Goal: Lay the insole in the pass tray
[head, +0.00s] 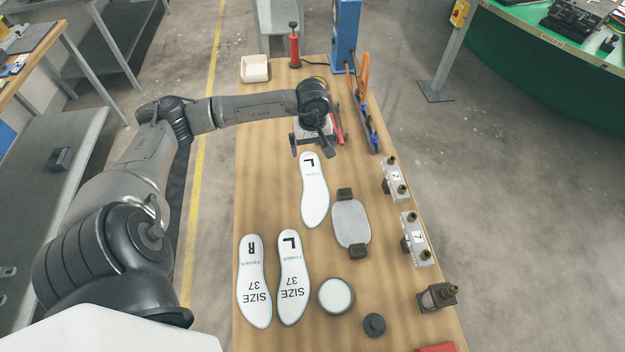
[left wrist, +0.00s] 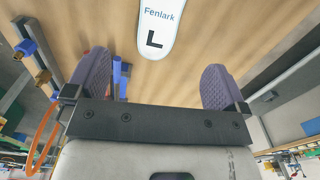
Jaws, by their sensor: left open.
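A white insole marked L (head: 315,196) lies flat on the wooden table, in front of my left gripper (head: 312,149). Its L end also shows at the top of the left wrist view (left wrist: 160,28). My left gripper is open and empty, its two purple-grey fingers (left wrist: 158,82) wide apart, with the insole beyond them and not between them. Two more insoles marked SIZE 37, one R (head: 253,285) and one L (head: 292,280), lie side by side nearer to me. No tray is labelled as the pass tray; a small white tray (head: 254,69) stands at the far left corner. My right gripper is not in view.
A grey plate with dark end blocks (head: 351,222) lies right of the insole. A round white-topped tin (head: 335,295) and a black knob (head: 374,325) are nearer. Metal blocks (head: 415,240) line the right edge. A red pump (head: 294,48) and blue post (head: 345,35) stand behind.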

